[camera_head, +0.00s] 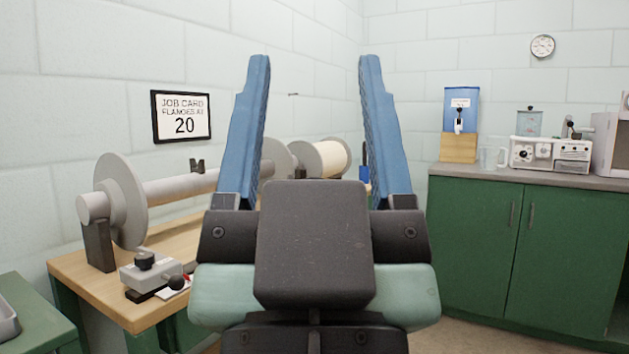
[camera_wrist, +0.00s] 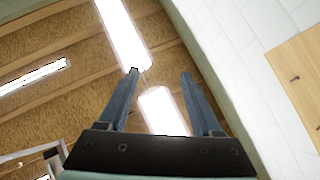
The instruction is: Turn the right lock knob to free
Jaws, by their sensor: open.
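My gripper (camera_head: 314,65) stands upright in the middle of the head view, its two blue fingers spread wide with nothing between them. In the wrist view my gripper (camera_wrist: 160,75) is also open and empty. A grey roller (camera_head: 180,190) with round flanges lies on the wooden bench at left, partly behind my gripper. A small dark piece (camera_head: 197,165) sits on top of the roller. A grey block with a black knob (camera_head: 146,260) stands at the bench's front left. I cannot tell which part is the right lock knob; it may be hidden behind my gripper.
A job card sign (camera_head: 181,116) reading 20 hangs on the wall. A spool of pale thread (camera_head: 322,158) is at the bench's far end. Green cabinets (camera_head: 480,235) bearing several devices stand at right. The wrist view faces the ceiling and lights (camera_wrist: 122,35).

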